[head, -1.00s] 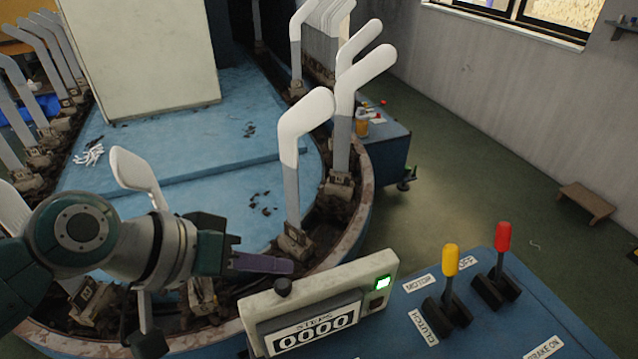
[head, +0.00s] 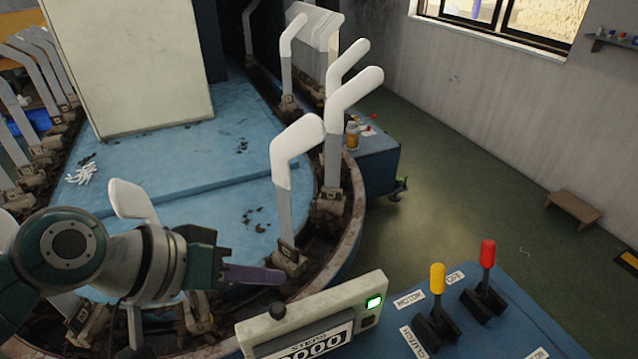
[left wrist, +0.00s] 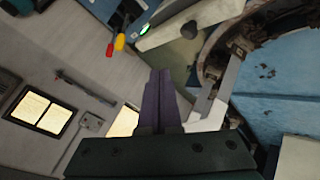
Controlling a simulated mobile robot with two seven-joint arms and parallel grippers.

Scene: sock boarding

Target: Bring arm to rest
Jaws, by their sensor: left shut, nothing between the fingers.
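My left gripper (head: 254,275) comes in from the left in the head view. It is shut and empty, with its purple fingers together, over the near rim of the machine by the counter box. The fingers also show in the left wrist view (left wrist: 158,100). Another white board (head: 132,199) rises just behind my left wrist. My right gripper is in neither view.
A counter box (head: 312,318) with a green light stands in front of the gripper. A blue console (head: 500,325) carries a yellow lever (head: 437,280) and a red lever (head: 487,254). A small stool (head: 574,207) stands on the open floor at right.

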